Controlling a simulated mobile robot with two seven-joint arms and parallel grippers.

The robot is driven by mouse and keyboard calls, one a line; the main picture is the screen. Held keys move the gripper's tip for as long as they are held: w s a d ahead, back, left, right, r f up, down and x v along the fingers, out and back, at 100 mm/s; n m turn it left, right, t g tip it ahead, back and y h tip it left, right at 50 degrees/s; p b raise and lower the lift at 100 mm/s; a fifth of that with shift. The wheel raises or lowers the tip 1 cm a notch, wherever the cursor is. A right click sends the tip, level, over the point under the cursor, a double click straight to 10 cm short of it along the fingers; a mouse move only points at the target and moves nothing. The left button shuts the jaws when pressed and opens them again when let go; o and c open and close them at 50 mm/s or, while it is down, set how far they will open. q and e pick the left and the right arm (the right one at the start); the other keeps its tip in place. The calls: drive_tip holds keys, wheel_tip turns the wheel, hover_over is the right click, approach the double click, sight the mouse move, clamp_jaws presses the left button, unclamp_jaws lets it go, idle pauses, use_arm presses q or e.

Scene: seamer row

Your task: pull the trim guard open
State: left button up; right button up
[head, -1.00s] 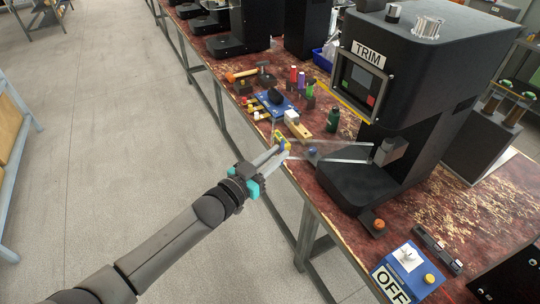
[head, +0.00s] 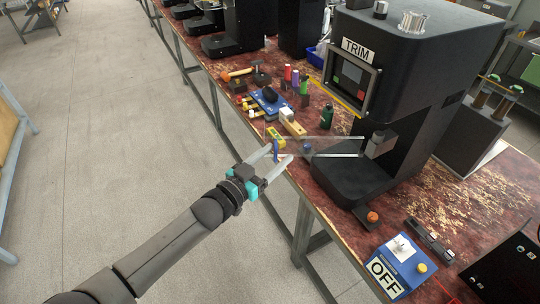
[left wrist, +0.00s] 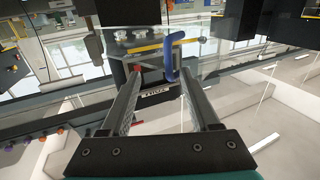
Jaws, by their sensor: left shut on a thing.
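The trim guard (head: 335,147) is a clear panel in front of the black trim machine (head: 425,60). It stands out from the machine toward the bench's front edge. Its blue handle (head: 276,152) is at the panel's left end, and it also shows in the left wrist view (left wrist: 171,60). My left gripper (head: 280,153) is at this handle, with its fingers either side of it, shut on it. In the left wrist view the handle lies close to the right fingertip. My right gripper is not in view.
On the worn red bench (head: 470,205) are a blue switch box marked OFF (head: 395,270), an orange button (head: 372,217), a dark green bottle (head: 327,117), a yellow item (head: 275,136) and a hammer (head: 240,73).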

use_arm(q)
drive_tip(key=shift+s+d+r, duration=0.15)
drive_tip(key=shift+d+r, duration=0.05)
drive_tip(key=shift+d, duration=0.2)
drive_tip(key=v, duration=1.5)
drive_tip(key=shift+a+b, duration=0.35)
drive_tip(key=shift+a, duration=0.15)
drive_tip(key=shift+f, duration=0.25)
